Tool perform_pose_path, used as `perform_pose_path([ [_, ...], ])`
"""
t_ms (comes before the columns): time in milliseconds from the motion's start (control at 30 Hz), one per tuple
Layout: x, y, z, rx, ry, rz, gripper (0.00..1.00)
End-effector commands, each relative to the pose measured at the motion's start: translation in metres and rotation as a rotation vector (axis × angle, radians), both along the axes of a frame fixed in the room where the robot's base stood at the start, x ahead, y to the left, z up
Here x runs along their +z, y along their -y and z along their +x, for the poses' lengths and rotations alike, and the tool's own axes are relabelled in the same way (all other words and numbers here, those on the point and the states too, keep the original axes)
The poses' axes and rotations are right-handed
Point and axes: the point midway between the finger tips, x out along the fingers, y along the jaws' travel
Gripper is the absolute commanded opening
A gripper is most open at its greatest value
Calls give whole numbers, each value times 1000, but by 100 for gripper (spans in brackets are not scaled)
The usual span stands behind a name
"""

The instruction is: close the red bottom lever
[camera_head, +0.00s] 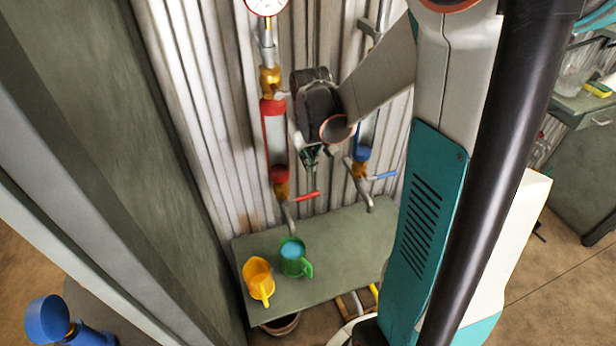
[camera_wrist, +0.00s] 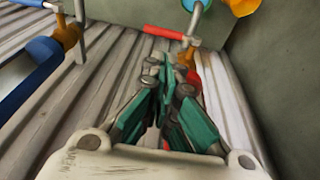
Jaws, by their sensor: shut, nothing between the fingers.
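The red bottom lever (camera_head: 306,196) sits at the lower end of the red pipe (camera_head: 276,140) and sticks out sideways to the right, across the pipe. In the wrist view the red lever (camera_wrist: 165,32) lies beyond my fingertips, near the top, pointing left from its valve. My gripper (camera_head: 314,166) is above the lever in the head view, to the right of the red pipe. In the wrist view my gripper (camera_wrist: 163,62) has its fingers together with nothing between them. It looks apart from the lever.
A blue pipe (camera_head: 362,145) with a blue lever (camera_head: 383,176) stands to the right. Below is a green shelf (camera_head: 335,245) with a yellow jug (camera_head: 258,280) and a green jug (camera_head: 294,257). A corrugated wall (camera_head: 215,110) is behind the pipes; a gauge (camera_head: 266,5) is at the top.

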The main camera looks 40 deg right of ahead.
Motion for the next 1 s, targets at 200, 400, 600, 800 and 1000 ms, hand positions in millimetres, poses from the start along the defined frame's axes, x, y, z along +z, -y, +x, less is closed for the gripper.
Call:
perform_pose_path([
  [200,-36,4,6,1,0,0,0],
  [400,-76,8,13,2,0,1,0],
  [600,-110,12,19,2,0,1,0],
  [800,-129,14,23,2,0,1,0],
  [1000,-133,14,23,2,0,1,0],
])
